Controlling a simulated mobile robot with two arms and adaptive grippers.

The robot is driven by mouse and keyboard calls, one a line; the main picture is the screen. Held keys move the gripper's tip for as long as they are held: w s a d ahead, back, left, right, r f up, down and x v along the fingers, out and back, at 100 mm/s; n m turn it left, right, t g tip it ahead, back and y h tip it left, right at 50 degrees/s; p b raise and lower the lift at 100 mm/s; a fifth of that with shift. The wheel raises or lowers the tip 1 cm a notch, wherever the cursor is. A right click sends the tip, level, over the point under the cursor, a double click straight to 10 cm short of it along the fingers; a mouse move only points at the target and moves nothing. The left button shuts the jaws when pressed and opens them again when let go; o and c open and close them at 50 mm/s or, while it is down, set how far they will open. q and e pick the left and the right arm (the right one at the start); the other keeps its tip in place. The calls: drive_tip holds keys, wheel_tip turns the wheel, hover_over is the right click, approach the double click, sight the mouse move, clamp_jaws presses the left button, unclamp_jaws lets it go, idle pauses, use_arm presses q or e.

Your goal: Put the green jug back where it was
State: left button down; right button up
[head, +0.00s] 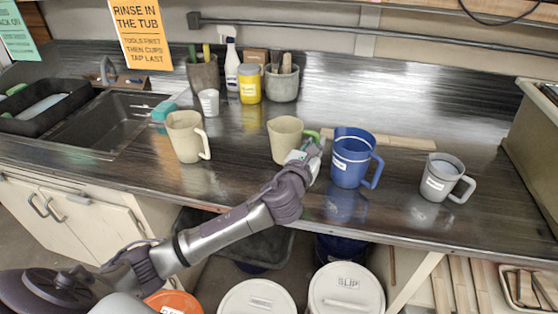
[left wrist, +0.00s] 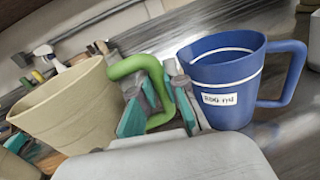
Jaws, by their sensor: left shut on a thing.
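A cream jug (head: 284,143) with a green handle stands at the middle of the dark counter; it is the only jug showing green. In the left wrist view its cream body (left wrist: 65,110) fills the left side and the green handle (left wrist: 135,66) curves in between my fingers. My left gripper (head: 308,153) is shut on that handle, at the jug's right side; its teal finger pads also show in the left wrist view (left wrist: 160,110). I cannot tell whether the jug's base touches the counter. My right gripper is not in view.
A blue jug (head: 349,160) with white bands stands close to the right of my left gripper. A grey jug (head: 438,178) is farther right, and a cream jug (head: 184,138) is to the left. A wooden board (head: 405,142) lies behind. The sink (head: 110,120) is at left.

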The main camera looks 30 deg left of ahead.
use_arm(q)
drive_tip(key=w+a+f, duration=0.1)
drive_tip(key=a+f, duration=0.2)
drive_tip(key=w+a+f+b, duration=0.1)
drive_tip(key=a+f, duration=0.1)
drive_tip(key=f, duration=0.1)
drive_tip(key=w+a+f, duration=0.1)
drive_tip(key=a+f, duration=0.2)
drive_tip(key=shift+w+a+b, duration=0.2)
drive_tip(key=shift+a+b, duration=0.15)
drive_tip(key=shift+f, duration=0.35)
drive_tip(key=c, duration=1.2)
unclamp_jaws()
drive_tip(key=s, duration=1.1)
drive_tip(key=shift+d+b, duration=0.3)
drive_tip(key=shift+b, duration=0.1)
drive_tip(key=shift+s, duration=0.45)
